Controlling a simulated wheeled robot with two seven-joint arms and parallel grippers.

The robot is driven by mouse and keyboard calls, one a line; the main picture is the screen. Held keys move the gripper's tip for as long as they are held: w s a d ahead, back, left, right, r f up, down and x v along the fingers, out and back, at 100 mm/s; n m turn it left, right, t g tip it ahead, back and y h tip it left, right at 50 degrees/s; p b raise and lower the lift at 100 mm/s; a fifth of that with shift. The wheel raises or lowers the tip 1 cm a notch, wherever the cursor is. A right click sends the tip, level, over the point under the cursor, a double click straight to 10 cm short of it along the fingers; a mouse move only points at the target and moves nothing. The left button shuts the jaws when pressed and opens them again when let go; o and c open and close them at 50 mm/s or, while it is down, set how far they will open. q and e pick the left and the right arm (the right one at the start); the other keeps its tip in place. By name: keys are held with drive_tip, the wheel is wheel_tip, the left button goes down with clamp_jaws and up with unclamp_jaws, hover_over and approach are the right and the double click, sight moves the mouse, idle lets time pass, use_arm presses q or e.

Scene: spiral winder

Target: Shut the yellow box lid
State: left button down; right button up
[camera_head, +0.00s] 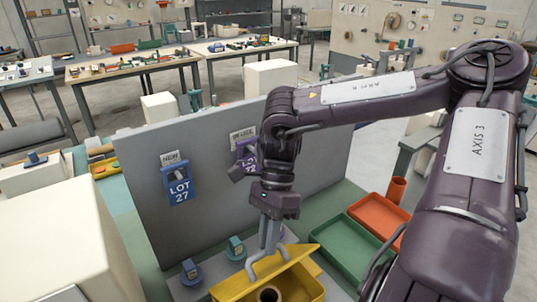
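The yellow box (310,289) stands at the bottom of the view, on the bench in front of the grey panel. A dark-holed round roll (268,295) shows inside it. The near part of the box is cut off by the picture's lower edge. My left gripper is out of view.
A green tray (350,246) and an orange tray (378,217) lie right of the box. The upright grey panel (215,215) carries a blue "LOT 27" tag (178,184). A white block (60,245) fills the lower left.

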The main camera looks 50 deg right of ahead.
idle(0.6)
drive_tip(key=o, duration=0.5)
drive_tip(key=v, duration=0.7)
drive_tip(key=shift+d+r+b, duration=0.2)
drive_tip(key=shift+r+b, duration=0.15)
drive_tip(key=shift+r, duration=0.05)
